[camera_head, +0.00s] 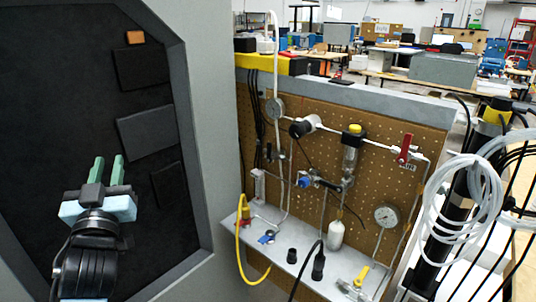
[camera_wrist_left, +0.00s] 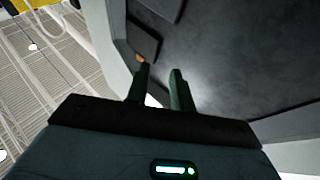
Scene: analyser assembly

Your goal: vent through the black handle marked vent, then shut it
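The pegboard panel (camera_head: 385,185) carries pipes, valves and gauges. Dark parts that could be the black vent handle are a round black knob (camera_head: 299,129) at the upper middle and a black fitting (camera_head: 325,184) beside a blue knob (camera_head: 305,182). No vent marking is readable, so I cannot tell which is the vent handle or how it is turned. My left gripper (camera_head: 111,172) has green fingers pointing up, with an empty gap between them. It is in front of the dark recessed panel, far left of the pegboard. The fingers also show apart in the left wrist view (camera_wrist_left: 160,90). My right gripper is not in view.
A red lever (camera_head: 405,150) sits at the upper right and a yellow lever (camera_head: 361,277) low down. A gauge (camera_head: 386,215) is right of centre. A grey cabinet edge (camera_head: 195,120) stands between my left gripper and the pegboard. White coiled tubing (camera_head: 440,205) hangs at right.

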